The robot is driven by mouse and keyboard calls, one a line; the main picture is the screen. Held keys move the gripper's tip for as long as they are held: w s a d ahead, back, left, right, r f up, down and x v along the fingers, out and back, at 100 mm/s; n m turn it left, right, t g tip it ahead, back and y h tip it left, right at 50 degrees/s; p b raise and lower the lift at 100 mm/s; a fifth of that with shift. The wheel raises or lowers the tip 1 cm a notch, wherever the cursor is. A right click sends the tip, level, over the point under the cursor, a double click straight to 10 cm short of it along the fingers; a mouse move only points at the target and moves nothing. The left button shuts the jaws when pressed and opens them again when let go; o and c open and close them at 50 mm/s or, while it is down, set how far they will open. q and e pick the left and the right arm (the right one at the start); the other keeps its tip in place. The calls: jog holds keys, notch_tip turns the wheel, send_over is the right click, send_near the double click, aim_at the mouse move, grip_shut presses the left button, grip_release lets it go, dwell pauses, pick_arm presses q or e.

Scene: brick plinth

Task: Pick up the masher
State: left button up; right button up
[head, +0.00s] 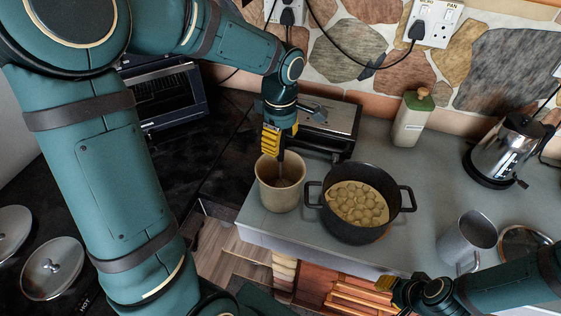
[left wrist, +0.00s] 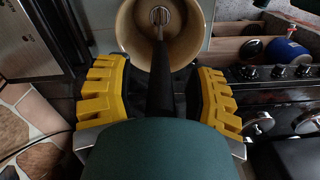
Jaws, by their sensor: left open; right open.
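The masher (left wrist: 160,82) stands in a beige crock (head: 293,196), its dark handle up and its metal end down inside. In the head view only a thin part of the masher (head: 281,172) shows below my left gripper (head: 275,150). That gripper points down over the crock's back left rim. In the left wrist view its yellow fingers are spread on either side of the dark handle, with gaps visible on both sides. My right gripper (head: 386,284) is open and empty at the counter's front edge, well away from the crock; its fingertips show only partly.
A black pot (head: 357,235) of round pale pieces stands just right of the crock. A toaster (head: 331,128) is behind. A bottle (head: 411,118), a kettle (head: 506,146) and a metal mug (head: 466,240) stand farther right. The counter between pot and kettle is clear.

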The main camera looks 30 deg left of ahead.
pick_arm(q)
jog(key=shift+f, duration=0.25)
grip_shut()
jog(key=shift+r, duration=0.15)
notch_tip(320, 180, up, 9)
jog(key=shift+p, duration=0.45)
notch_tip(320, 180, up, 4)
jog(key=shift+f+p, duration=0.25)
jog(key=shift+p, duration=0.85)
notch_tip(320, 180, up, 4)
jog(key=p, duration=0.3)
jog(key=shift+f, duration=0.2)
